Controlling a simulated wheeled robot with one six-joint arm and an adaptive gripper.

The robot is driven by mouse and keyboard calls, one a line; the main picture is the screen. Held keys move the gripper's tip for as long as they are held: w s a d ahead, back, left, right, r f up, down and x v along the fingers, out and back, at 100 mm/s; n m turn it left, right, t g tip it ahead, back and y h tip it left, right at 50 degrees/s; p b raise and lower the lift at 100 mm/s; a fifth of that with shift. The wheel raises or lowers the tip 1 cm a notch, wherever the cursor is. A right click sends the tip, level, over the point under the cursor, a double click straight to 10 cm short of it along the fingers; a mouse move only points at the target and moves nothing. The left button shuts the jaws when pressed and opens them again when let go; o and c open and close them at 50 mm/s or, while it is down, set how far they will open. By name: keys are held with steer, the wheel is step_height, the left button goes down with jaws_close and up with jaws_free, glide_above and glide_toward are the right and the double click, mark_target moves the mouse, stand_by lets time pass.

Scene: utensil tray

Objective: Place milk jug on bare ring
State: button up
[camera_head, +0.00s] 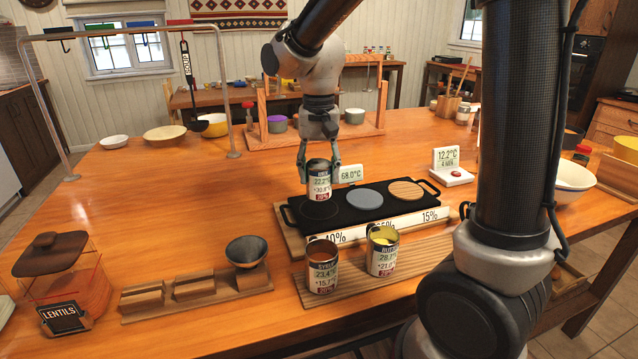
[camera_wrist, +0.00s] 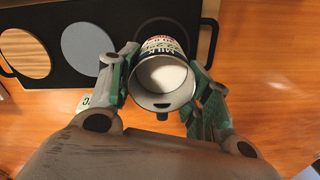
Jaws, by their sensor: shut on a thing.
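The milk jug (camera_head: 319,184), a small can with a dark rim and a white label, is upright between the fingers of my gripper (camera_head: 318,166). In the wrist view the jug (camera_wrist: 161,72) shows white milk inside, and my gripper (camera_wrist: 160,88) is shut on its sides. The jug is over the left end of a black tray (camera_head: 345,222), at the bare black ring (camera_head: 310,211), which it partly hides. I cannot tell whether its base touches the tray. The middle ring carries a grey disc (camera_head: 364,198); the right one carries a striped wooden disc (camera_head: 406,190).
A syrup can (camera_head: 322,268) and a butter can (camera_head: 382,250) stand on a wooden board in front of the tray. A wooden holder with a dark bowl (camera_head: 246,251) is at front left. The table left of the tray is clear.

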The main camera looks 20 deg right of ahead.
mark_target(319, 183)
steer(key=shift+f, duration=1.6)
steer(key=shift+f, duration=0.15)
steer(key=o, duration=1.1)
steer(key=shift+o, duration=0.2)
step_height(319, 183, up, 12)
steer(key=s+d+n+t, duration=0.1)
steer(key=s+d+t, duration=0.1)
steer(key=s+d, duration=0.5)
steer(key=s+d+f+n+t, duration=0.1)
steer(key=s+d+n+t, duration=0.1)
steer(key=s+d, duration=0.5)
steer(key=s, duration=0.5)
steer(key=shift+s+d+n, duration=0.3)
steer(key=shift+s, duration=0.05)
steer(key=shift+f, duration=0.1)
